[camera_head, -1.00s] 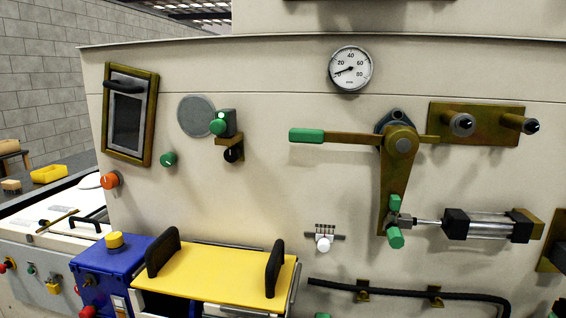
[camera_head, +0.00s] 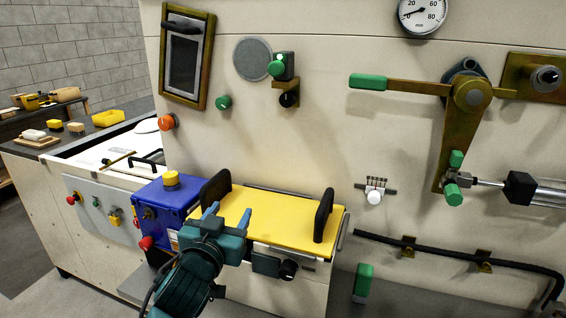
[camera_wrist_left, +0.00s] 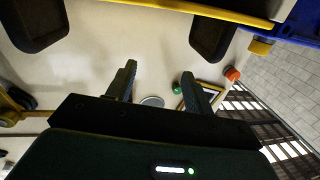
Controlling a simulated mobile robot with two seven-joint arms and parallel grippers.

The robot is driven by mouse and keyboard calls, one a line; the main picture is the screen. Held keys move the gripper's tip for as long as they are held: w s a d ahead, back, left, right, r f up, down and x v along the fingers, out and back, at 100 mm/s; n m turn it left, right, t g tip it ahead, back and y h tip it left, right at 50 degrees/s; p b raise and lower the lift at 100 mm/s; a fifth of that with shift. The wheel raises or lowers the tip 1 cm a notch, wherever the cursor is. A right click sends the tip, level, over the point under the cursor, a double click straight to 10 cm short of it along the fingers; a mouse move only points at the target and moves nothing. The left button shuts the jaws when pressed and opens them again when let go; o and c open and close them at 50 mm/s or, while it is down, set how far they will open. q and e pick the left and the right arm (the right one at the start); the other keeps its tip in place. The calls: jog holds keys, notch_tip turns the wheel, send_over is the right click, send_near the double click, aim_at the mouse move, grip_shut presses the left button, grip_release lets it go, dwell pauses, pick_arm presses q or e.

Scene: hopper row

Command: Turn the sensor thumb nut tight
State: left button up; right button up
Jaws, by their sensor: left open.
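The sensor is a small dark box (camera_head: 283,66) with a lit green face on a brass bracket (camera_head: 284,83), on the cream panel right of a grey disc. A black round knob (camera_head: 289,99), which looks like the thumb nut, sits at the bracket's lower end. My left gripper (camera_head: 228,213) is open and empty, in front of the yellow lid, well below the sensor. Its spread fingers (camera_wrist_left: 160,84) also show in the left wrist view, with the grey disc (camera_wrist_left: 152,101) beyond. I cannot make out the nut there. My right gripper is not in view.
The yellow lid (camera_head: 275,215) with two black handles stands out below the sensor, beside a blue box (camera_head: 160,205). A green knob (camera_head: 223,102) and an orange knob (camera_head: 167,122) are left of the nut. A long green-handled lever (camera_head: 415,87) is to the right.

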aim_at(286, 102)
pick_arm(q)
jog(key=w+d+r+m+t+h, duration=0.2)
jog(key=d+r+h, duration=0.1)
jog(key=r, duration=0.4)
jog(key=w+d+r+m+t+h, duration=0.1)
jog(key=w+d+r+m+h, duration=0.15)
jog(key=r, duration=0.35)
jog(key=shift+h, duration=0.25)
jog(key=p+x, duration=0.2)
jog(key=x, duration=0.8)
jog(key=shift+w+d+r, duration=0.15)
jog(key=shift+w+r, duration=0.1)
jog(key=shift+r, duration=0.05)
jog(key=shift+x, duration=0.9)
jog(key=c, duration=1)
